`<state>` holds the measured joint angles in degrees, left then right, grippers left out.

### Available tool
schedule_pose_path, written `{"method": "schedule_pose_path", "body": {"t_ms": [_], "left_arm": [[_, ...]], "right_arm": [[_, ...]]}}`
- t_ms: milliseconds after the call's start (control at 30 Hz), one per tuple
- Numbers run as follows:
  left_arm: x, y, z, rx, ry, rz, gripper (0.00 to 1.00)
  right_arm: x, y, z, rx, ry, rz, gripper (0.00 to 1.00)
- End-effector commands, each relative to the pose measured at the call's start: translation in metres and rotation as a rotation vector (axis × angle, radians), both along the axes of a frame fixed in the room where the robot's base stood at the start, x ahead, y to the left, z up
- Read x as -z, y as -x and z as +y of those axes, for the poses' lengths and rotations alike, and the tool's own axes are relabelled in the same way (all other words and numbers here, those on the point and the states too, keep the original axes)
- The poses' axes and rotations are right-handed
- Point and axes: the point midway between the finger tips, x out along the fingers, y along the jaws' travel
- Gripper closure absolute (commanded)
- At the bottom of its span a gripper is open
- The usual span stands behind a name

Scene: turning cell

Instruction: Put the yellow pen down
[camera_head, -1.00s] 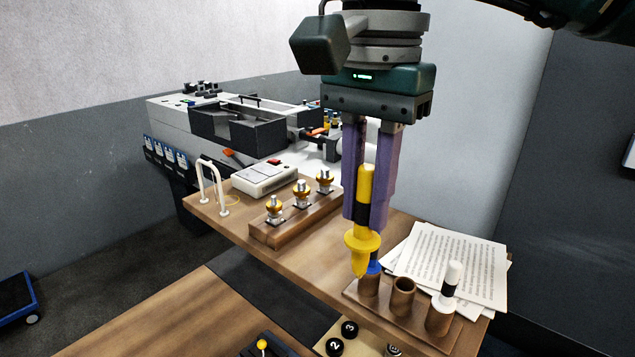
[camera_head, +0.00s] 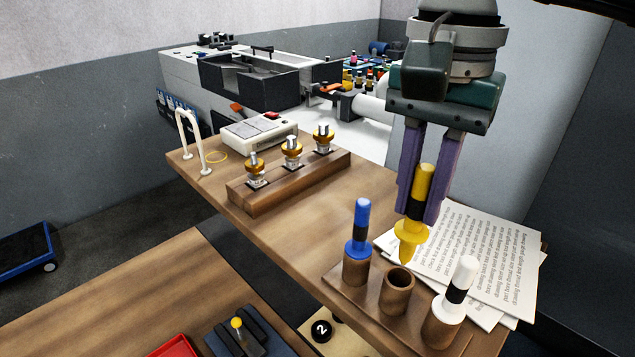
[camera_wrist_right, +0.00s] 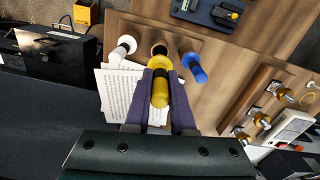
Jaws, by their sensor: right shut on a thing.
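The yellow pen (camera_head: 419,190) has a black band and a yellow flange near its lower end. My right gripper (camera_head: 423,205) is shut on it and holds it nearly upright, tip down, above and slightly behind the empty middle cup (camera_head: 397,291) of the wooden pen holder (camera_head: 372,318). The pen also shows between the fingers in the right wrist view (camera_wrist_right: 160,92). A blue pen (camera_head: 361,222) stands in the left cup. A white pen (camera_head: 462,283) stands in the right cup. My left gripper is not in view.
Printed papers (camera_head: 490,255) lie behind and right of the holder. A wooden block (camera_head: 285,190) with several gold-collared parts stands to the left, beside a white box (camera_head: 258,131) and a white looped stand (camera_head: 190,140). Bare tabletop lies between block and holder.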

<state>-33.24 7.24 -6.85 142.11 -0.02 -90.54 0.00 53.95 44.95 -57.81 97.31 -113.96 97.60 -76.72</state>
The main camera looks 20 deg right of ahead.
Motion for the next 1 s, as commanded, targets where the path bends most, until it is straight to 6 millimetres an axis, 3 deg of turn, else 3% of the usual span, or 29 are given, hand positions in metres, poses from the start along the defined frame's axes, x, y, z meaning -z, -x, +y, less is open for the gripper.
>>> {"method": "schedule_pose_path", "body": {"t_ms": [33, 267, 500, 1000], "left_arm": [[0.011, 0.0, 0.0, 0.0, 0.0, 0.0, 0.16], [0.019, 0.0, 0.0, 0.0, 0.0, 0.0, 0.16], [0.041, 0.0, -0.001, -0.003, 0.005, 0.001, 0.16], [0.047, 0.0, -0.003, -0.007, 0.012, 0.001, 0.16]], "right_arm": [[0.015, 0.001, 0.001, -0.002, -0.001, 0.002, 1.0], [0.031, 0.001, 0.001, -0.009, -0.001, 0.0, 1.0], [0.068, 0.003, 0.003, -0.017, -0.001, 0.001, 1.0], [0.074, 0.003, 0.003, -0.018, -0.001, -0.001, 1.0]]}}
